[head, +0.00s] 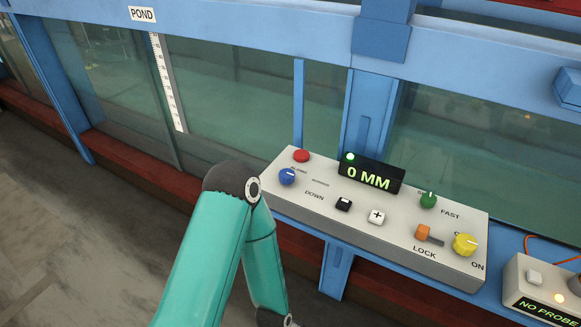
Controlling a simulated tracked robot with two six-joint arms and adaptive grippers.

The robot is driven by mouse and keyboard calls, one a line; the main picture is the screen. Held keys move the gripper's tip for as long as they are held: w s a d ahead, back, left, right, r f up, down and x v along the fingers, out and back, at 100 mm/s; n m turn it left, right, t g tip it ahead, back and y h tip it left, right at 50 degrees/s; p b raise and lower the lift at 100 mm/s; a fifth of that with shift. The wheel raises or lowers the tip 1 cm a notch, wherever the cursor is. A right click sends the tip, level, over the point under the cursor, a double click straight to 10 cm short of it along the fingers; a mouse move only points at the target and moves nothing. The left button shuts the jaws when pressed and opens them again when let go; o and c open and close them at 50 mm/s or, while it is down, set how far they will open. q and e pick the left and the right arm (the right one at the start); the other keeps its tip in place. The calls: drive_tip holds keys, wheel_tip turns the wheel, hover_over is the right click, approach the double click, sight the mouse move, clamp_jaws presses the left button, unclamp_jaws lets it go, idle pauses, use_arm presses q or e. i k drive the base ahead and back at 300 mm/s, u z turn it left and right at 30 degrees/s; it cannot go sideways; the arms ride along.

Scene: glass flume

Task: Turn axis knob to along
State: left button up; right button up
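A blue knob (286,177) with a pale pointer mark sits at the left end of a light grey control box (310,215). Small labels stand beside it, too small to read surely; one looks like "ALONG". The pointer seems to point to the upper right. I cannot tell which label it marks. My teal arm bends just left of the box, its elbow near the blue knob.
The box also carries a red button (301,156), a "0 MM" display (371,175), black (343,204) and white (376,217) buttons, a green knob (428,201), an orange lever (423,233) and a yellow knob (465,245). A second box (535,278) stands right. Glass flume walls rise behind.

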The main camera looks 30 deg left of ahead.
sight(286, 176)
drive_tip(key=u, duration=0.15)
drive_tip(key=k, duration=1.05)
drive_tip(key=u, duration=0.65)
drive_tip(key=i, duration=0.75)
